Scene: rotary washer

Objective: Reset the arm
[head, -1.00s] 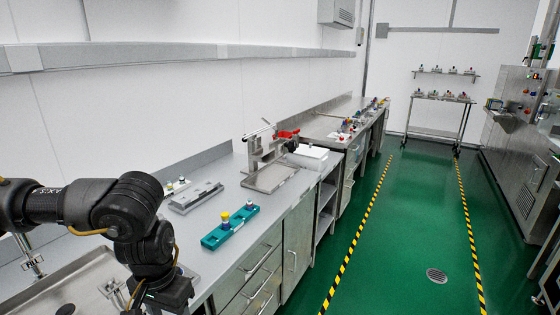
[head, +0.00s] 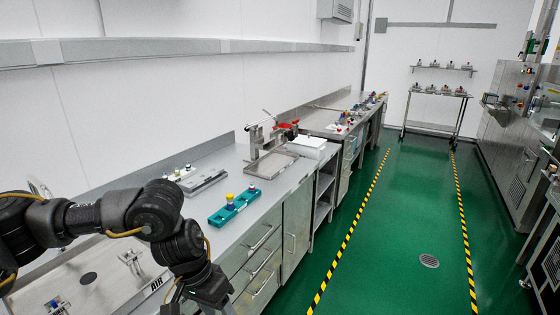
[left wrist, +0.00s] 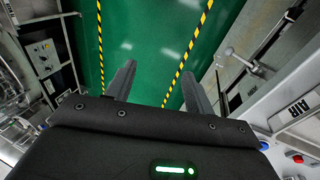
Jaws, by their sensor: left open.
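My left arm comes in from the left in the head view, over the near end of the bench. Its gripper end is cut off at the bottom of that view. In the left wrist view my left gripper (left wrist: 157,92) has its two dark fingers spread apart with nothing between them. The green floor with yellow-black tape shows beyond the fingers. My right gripper is not in either view.
A steel bench (head: 274,196) runs along the left wall. On it are a teal holder (head: 234,207), a grey block (head: 204,182), a fixture with a red part (head: 270,150) and a white box (head: 308,147). The green floor (head: 400,220) on the right is clear.

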